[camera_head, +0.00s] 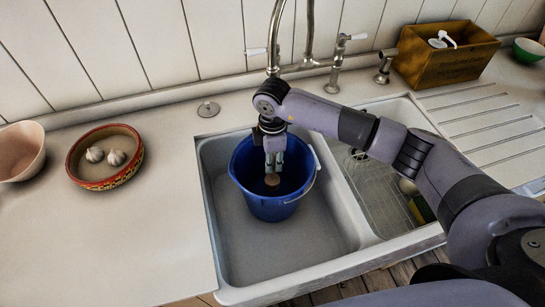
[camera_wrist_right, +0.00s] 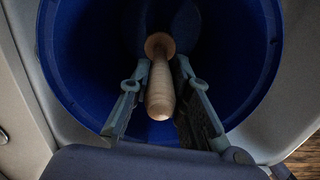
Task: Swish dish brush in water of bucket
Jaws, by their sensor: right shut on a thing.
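The blue bucket (camera_head: 265,206) stands in the left sink basin. My right gripper (camera_head: 273,165) points down inside the bucket's opening and is shut on the dish brush. A small round wooden part of the brush (camera_head: 272,180) shows below the fingertips in the head view. In the right wrist view the pale wooden handle (camera_wrist_right: 160,90) lies between the two fingers (camera_wrist_right: 156,92), with the bucket's blue wall (camera_wrist_right: 250,60) around it. The bucket's inside is dark, and I cannot make out the water surface or the bristles. My left gripper is not in view.
The white double sink (camera_head: 225,262) surrounds the bucket; its right basin holds a wire rack (camera_head: 375,190). A tap (camera_head: 309,25) rises behind. A bowl with garlic (camera_head: 78,172) and a pink bowl (camera_head: 20,150) stand left, a wooden box (camera_head: 440,65) at back right. The left front counter is clear.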

